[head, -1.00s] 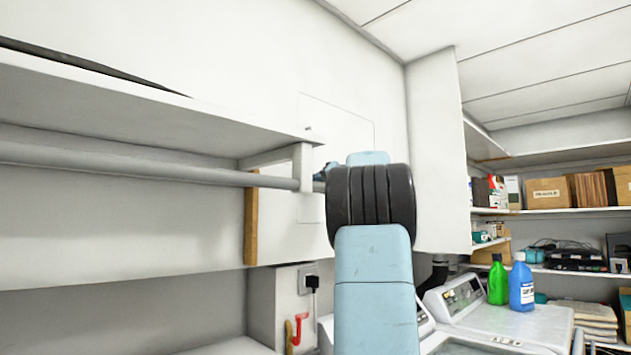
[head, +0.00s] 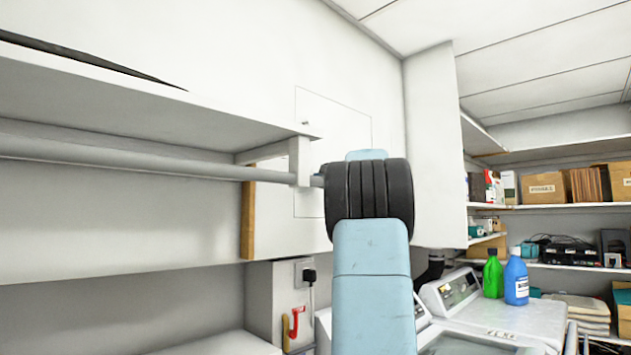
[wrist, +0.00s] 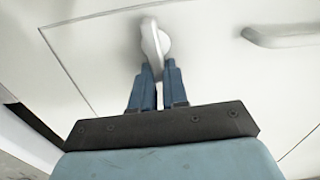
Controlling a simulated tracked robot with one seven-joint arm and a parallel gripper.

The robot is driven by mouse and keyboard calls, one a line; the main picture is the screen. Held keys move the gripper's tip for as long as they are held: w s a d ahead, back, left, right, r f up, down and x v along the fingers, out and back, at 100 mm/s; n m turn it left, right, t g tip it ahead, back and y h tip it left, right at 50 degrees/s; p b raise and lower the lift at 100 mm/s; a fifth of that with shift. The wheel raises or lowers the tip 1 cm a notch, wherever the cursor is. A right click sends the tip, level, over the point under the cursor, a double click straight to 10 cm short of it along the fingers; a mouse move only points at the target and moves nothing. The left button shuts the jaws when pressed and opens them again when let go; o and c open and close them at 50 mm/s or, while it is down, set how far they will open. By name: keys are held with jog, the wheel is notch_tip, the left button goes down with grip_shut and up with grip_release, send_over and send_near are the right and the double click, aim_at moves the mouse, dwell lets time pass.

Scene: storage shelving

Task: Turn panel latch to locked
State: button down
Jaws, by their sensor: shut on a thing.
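The flat white wall panel (head: 335,122) is outlined by a thin seam at upper centre in the head view, and its surface (wrist: 95,55) fills much of the wrist view. A pale, rounded latch (wrist: 152,40) stands out from it at top centre in the wrist view. My gripper (wrist: 159,68) is shut on the latch's near end, with its two blue fingers close together on it. The latch points up and slightly left in the wrist view. In the head view my arm hides the gripped latch.
A second pale handle (wrist: 284,37) sits right of my gripper in the wrist view. A shelf (head: 150,105) with a rail (head: 140,166) reaches close to my arm's left.

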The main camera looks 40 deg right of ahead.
jog(key=shift+d+f+m, duration=0.15)
jog(key=shift+f+m, duration=0.1)
jog(key=shift+m, duration=0.05)
jog(key=c, duration=1.1)
grip_release()
jog(key=shift+c, duration=0.2)
jog(key=shift+r, duration=0.1)
jog(key=s+d, duration=0.2)
jog(key=s, duration=1.1)
jog(key=shift+s, duration=0.3)
jog(key=shift+a, duration=0.1)
